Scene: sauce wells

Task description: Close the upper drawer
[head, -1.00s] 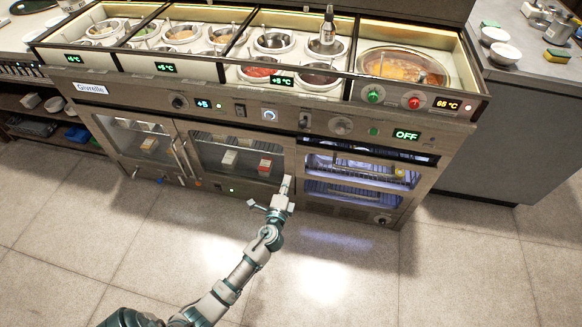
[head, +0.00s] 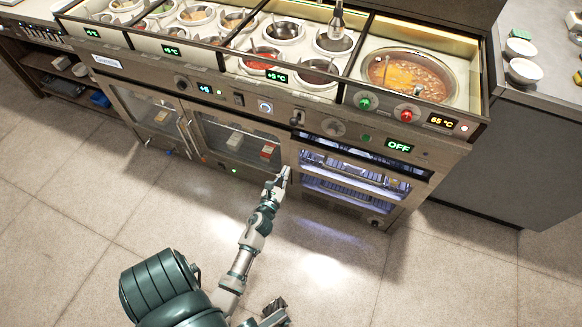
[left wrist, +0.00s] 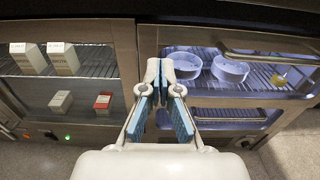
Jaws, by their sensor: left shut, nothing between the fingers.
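The upper drawer (head: 352,176) is in the lit right-hand section of the steel counter, below the OFF display. In the left wrist view, the upper drawer (left wrist: 285,80) has a bar handle, and white round bowls (left wrist: 230,70) show inside its lit space. How far it stands out is hard to tell. My left gripper (head: 282,176) is at the left edge of this section, near the post beside the glass doors. In the left wrist view, my left gripper (left wrist: 160,68) is shut and empty, pointing at that post, left of the drawer handle. Contact cannot be told.
A lower drawer (left wrist: 228,117) sits beneath the upper one. Glass doors (head: 236,138) with small boxes inside are to the left. Sauce wells and a soup pot (head: 408,76) are on top. The tiled floor (head: 450,265) in front is clear.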

